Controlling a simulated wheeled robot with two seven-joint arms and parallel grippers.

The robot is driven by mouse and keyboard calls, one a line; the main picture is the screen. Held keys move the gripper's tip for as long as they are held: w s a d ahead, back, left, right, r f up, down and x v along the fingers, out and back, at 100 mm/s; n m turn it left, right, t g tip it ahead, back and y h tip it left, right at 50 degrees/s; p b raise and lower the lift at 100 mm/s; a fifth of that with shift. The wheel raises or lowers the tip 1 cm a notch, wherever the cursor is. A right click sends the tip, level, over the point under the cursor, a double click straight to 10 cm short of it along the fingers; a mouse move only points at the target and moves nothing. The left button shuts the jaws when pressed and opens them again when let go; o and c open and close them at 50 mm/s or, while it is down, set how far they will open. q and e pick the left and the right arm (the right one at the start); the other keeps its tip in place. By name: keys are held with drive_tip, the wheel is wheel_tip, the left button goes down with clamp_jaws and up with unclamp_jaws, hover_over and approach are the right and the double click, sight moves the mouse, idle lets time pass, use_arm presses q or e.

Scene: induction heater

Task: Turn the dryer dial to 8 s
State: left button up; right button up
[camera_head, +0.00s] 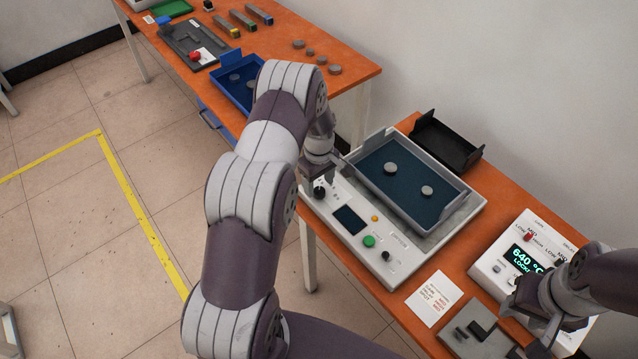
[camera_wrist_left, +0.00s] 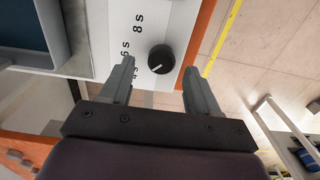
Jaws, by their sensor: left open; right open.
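The dryer (camera_head: 395,195) is a pale box with a grey tray on top and a control panel along its front. Its black dial (camera_head: 319,192) is at the panel's far left end. In the left wrist view the dial (camera_wrist_left: 163,57) shows a white pointer directed down-left, roughly toward the 4 s mark; the 6 s and 8 s marks (camera_wrist_left: 138,23) are printed beside it. My left gripper (camera_head: 322,178) is open at the dial; in its wrist view the fingers (camera_wrist_left: 158,68) stand on either side, apart from it. My right gripper (camera_head: 520,290) appears open by the heater unit.
The grey tray (camera_head: 365,172) holds two grey discs. A black tray (camera_head: 445,145) lies behind it. The heater unit (camera_head: 490,268) reads 640 °C. A label card (camera_head: 433,297) and a grey fixture (camera_head: 477,331) lie in front. Another orange table (camera_head: 345,62) stands at the back.

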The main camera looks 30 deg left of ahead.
sight(319, 192)
use_arm(q)
drive_tip(key=shift+s+d+f, duration=0.15)
drive_tip(key=shift+s+f, duration=0.05)
drive_tip(key=shift+f, duration=0.8)
drive_tip(key=shift+w+f, duration=0.1)
drive_tip(key=shift+f, duration=0.1)
drive_tip(key=shift+r, duration=0.1)
drive_tip(key=c, duration=1)
drive_tip(key=shift+c, duration=0.2)
use_arm(e)
drive_tip(key=shift+s+d+r, duration=0.15)
drive_tip(key=shift+s+r, duration=0.05)
drive_tip(key=shift+s, duration=0.05)
